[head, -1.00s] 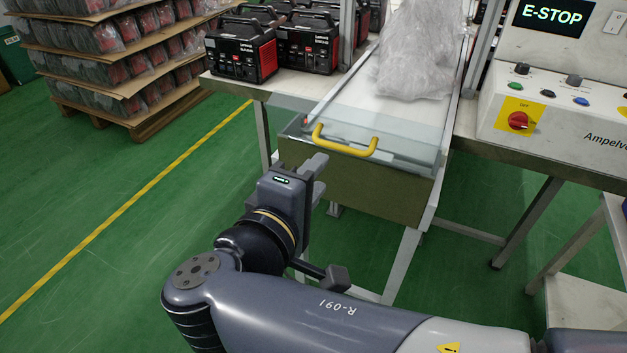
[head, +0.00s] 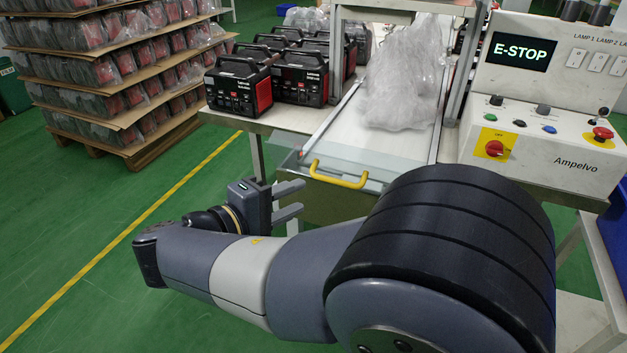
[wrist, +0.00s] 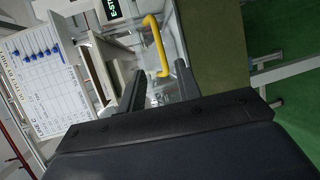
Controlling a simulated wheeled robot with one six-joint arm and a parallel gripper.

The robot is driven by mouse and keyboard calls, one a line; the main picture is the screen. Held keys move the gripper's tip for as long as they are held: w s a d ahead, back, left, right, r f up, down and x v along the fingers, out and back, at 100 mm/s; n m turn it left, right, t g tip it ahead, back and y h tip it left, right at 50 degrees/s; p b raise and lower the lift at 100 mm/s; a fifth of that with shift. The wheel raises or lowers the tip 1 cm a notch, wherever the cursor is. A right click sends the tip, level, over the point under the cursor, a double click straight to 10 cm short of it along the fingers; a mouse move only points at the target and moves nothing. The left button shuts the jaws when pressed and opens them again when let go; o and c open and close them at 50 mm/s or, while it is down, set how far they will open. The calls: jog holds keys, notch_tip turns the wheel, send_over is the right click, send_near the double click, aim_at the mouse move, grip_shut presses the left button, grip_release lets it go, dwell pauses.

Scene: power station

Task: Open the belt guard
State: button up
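The belt guard (head: 385,158) is a clear panel over the near end of the conveyor, lying roughly flat. Its yellow handle (head: 340,175) is fixed along the near edge. In the wrist view the handle (wrist: 157,46) shows just beyond the fingertips, upper middle. My gripper (head: 303,198) is left of and a little below the handle in the head view, fingers pointing right. The two fingers stand apart with nothing between them, and a gap also shows in the wrist view (wrist: 160,72). The gripper appears apart from the handle.
A plastic-wrapped item (head: 402,75) lies on the belt behind the guard. Black-and-red units (head: 240,85) stand on the table to the left. The control console (head: 545,140) with an E-STOP display is on the right. Green floor at left is clear up to the loaded pallet (head: 150,145).

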aim_at(332, 182)
jog(key=b+x, duration=0.1)
jog(key=x, duration=0.8)
jog(key=shift+w+d+f, duration=0.1)
jog(key=shift+w+d, duration=0.05)
jog(key=shift+d, duration=0.1)
jog(key=shift+c, duration=0.4)
grip_shut()
